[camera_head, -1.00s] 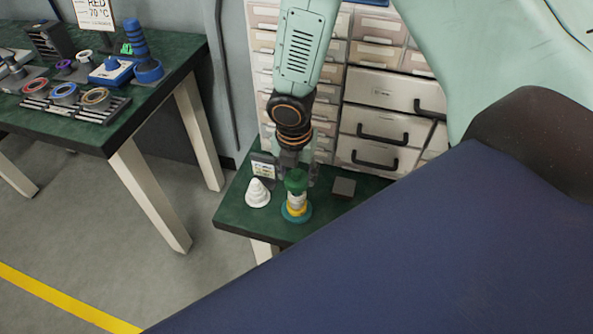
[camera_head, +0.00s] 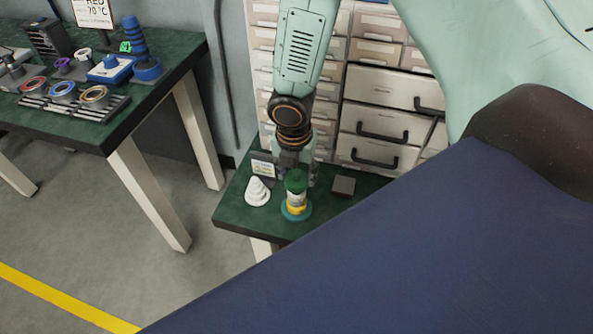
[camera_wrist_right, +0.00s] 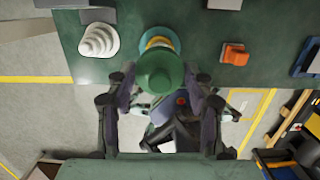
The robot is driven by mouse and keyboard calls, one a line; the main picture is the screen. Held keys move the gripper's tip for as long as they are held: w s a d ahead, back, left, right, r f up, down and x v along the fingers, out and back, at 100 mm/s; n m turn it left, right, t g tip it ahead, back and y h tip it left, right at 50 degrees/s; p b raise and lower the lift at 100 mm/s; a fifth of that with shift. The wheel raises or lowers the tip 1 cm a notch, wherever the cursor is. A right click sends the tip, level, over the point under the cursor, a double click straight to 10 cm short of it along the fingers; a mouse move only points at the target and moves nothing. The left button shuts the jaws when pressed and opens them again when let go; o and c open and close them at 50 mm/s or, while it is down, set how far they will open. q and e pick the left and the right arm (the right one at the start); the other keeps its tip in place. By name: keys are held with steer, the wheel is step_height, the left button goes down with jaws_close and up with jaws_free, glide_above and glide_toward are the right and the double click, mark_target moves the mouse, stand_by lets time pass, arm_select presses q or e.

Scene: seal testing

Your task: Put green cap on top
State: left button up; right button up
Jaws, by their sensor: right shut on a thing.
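The green cap (camera_head: 296,182) is held by my right gripper (camera_head: 298,176) above a small stack (camera_head: 297,209) with a pale upper part, a yellow band and a teal base. The cap appears lined up over the stack; I cannot tell whether they touch. In the right wrist view the cap (camera_wrist_right: 160,72) sits between the fingers of the right gripper (camera_wrist_right: 161,95) and hides most of the stack, leaving part of the yellow band and teal rim (camera_wrist_right: 161,38) showing. My left gripper is not in view.
A white stepped cone (camera_head: 257,192) stands left of the stack on the dark green table (camera_head: 275,231). A grey block (camera_head: 343,187) lies to its right, and a small sign (camera_head: 263,167) stands behind. An orange part (camera_wrist_right: 235,55) shows in the wrist view. Drawers (camera_head: 388,120) rise behind.

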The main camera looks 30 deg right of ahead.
mark_target(297, 170)
steer(key=shift+f+b, duration=0.9)
steer(key=shift+f, duration=0.2)
steer(key=o, duration=1)
step_height(297, 170, up, 7)
steer(key=p, duration=0.8)
steer(key=shift+r, duration=0.15)
